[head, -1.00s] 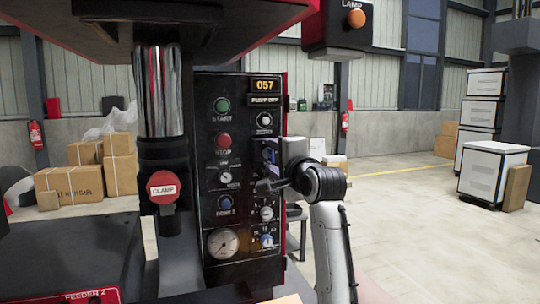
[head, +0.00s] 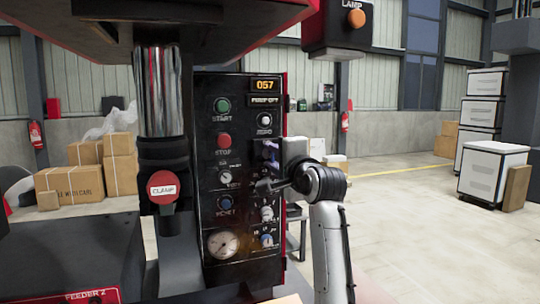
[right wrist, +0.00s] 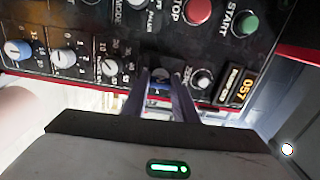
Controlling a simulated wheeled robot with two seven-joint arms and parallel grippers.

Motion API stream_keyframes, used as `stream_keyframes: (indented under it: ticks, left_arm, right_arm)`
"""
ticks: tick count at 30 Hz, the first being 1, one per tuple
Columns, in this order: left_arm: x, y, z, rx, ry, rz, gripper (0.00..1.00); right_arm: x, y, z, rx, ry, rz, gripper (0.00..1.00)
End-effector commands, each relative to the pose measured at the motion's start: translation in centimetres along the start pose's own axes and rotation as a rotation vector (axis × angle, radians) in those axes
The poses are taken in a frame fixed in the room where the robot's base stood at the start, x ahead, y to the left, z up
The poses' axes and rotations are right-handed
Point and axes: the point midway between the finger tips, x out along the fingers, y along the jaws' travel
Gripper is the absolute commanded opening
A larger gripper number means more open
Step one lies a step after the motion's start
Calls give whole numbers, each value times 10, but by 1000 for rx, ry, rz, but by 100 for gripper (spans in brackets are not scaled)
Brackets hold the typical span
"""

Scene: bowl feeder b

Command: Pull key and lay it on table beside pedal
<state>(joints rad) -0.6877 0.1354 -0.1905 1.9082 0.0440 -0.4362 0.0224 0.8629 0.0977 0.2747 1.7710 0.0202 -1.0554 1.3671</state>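My right gripper (head: 264,186) is at the right side of the dark control panel (head: 240,240), its fingers pointing left at the panel face. Whether the fingers touch the blue part cannot be told. No pedal can be made out, and my left gripper is out of view.
A red CLAMP button (head: 163,187) stands to the left. A lamp box (head: 338,35) hangs above. Open floor lies to the right.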

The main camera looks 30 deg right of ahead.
Motion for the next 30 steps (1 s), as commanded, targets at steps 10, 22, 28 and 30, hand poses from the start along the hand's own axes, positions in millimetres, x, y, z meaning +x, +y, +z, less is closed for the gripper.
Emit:
stream_keyframes:
  ticks: [10,22,28,30]
  left_arm:
    - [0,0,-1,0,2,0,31]
    - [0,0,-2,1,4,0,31]
    - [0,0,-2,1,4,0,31]
    - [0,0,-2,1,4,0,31]
  right_arm:
    - [-7,0,0,0,-1,0,0]
    - [-23,0,1,1,-1,-1,0]
    - [-31,0,0,0,-1,0,0]
    - [-34,0,0,0,0,-1,0]
